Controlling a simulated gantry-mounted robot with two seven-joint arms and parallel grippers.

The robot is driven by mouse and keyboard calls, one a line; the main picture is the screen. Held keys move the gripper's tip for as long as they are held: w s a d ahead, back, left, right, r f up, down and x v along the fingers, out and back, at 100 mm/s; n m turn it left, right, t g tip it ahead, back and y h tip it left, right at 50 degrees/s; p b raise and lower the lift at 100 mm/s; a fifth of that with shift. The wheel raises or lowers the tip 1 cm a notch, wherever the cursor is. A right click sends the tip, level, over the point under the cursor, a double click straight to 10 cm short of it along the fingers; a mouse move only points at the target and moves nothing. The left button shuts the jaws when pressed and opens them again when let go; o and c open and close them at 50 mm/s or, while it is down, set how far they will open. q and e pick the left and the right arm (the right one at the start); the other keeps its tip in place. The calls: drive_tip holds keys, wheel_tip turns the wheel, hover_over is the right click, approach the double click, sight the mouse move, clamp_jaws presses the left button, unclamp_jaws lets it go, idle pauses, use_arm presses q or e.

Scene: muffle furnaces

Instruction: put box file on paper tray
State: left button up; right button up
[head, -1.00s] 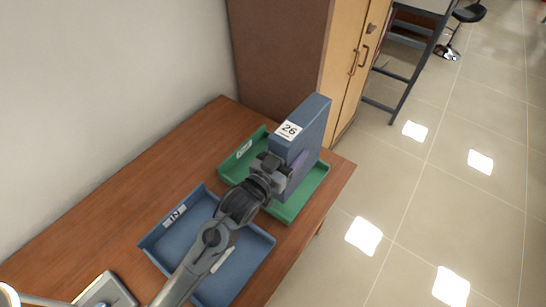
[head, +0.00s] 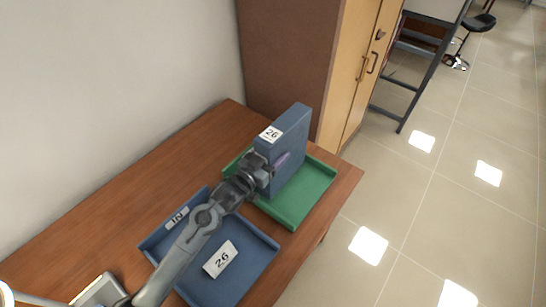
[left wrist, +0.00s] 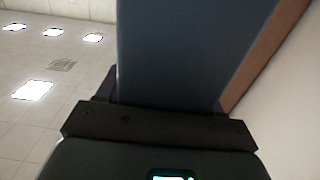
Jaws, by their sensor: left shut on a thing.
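The box file (head: 290,143) is a blue upright box with a white "26" label at its top left. My left gripper (head: 271,168) is shut on its lower near side and holds it upright at the left part of the green paper tray (head: 312,203). I cannot tell whether its bottom touches the tray floor. In the left wrist view the box file (left wrist: 195,50) fills the middle above my left gripper (left wrist: 160,122). A blue paper tray (head: 262,250) marked "IN" lies nearer, under my left arm. My right gripper is not in view.
A white "26" card (head: 221,259) lies in the blue tray. The wooden desk (head: 120,195) is clear along the wall side. A cabinet (head: 300,60) stands close behind the green tray. The desk edge drops to the tiled floor on the right.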

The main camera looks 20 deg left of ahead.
use_arm(q)
drive_tip(key=shift+f, duration=0.5)
drive_tip(key=shift+f, duration=0.15)
drive_tip(key=o, duration=1.3)
drive_tip(key=shift+o, duration=0.2)
drive_tip(key=p+v, duration=0.1)
drive_tip(key=v, duration=1.1)
